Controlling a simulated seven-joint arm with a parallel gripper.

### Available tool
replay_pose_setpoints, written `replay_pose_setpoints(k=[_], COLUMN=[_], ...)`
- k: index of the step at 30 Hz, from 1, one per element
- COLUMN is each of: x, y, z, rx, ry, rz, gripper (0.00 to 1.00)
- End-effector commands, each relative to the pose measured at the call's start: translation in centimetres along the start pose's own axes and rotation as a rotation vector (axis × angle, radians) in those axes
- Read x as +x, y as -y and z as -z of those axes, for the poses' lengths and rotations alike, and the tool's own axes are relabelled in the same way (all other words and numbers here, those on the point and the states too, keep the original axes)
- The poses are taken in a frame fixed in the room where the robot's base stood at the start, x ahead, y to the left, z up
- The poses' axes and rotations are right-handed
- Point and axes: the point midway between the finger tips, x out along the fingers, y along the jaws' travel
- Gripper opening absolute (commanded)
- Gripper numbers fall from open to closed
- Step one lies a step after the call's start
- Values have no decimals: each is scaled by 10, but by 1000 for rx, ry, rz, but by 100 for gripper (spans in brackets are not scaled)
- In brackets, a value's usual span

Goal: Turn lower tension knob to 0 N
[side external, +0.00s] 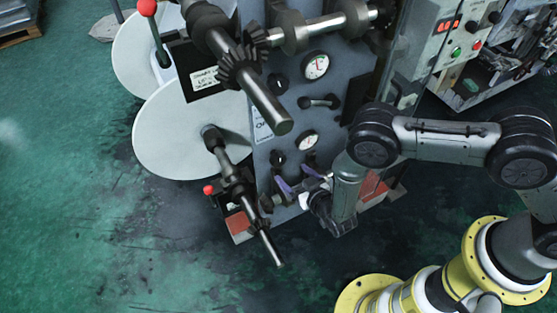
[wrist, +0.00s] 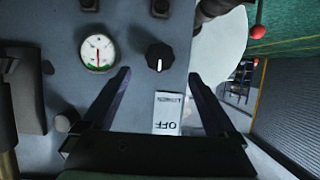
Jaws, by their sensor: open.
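The lower tension knob (side external: 277,158) is black and sits on the grey machine panel, left of the lower dial gauge (side external: 308,139). In the wrist view the knob (wrist: 159,56) has a white mark pointing down in the picture. The gauge (wrist: 98,52) beside it has a red needle and a green zone; its numbers are too small to read. My gripper (side external: 293,179) is open, its purple-grey fingers just below the knob. In the wrist view the gripper (wrist: 159,75) has its fingertips apart on either side, with the knob slightly beyond them and untouched.
A white OFF label (wrist: 168,112) lies between my fingers in the wrist view. An upper knob (side external: 278,83) and upper gauge (side external: 316,65) sit higher on the panel. Toothed rollers (side external: 240,65) and white discs (side external: 185,140) stick out at the left. Green floor is open at lower left.

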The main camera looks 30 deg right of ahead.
Motion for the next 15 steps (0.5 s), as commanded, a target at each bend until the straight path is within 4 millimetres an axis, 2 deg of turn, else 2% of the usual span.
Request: replay_pose_setpoints(k=[1,9,15], x=[11,64,91], y=[-1,-1,0], z=[0,0,0], rx=[1,1,0], ry=[0,0,1], rz=[-3,-2,0], gripper=[93,93,93])
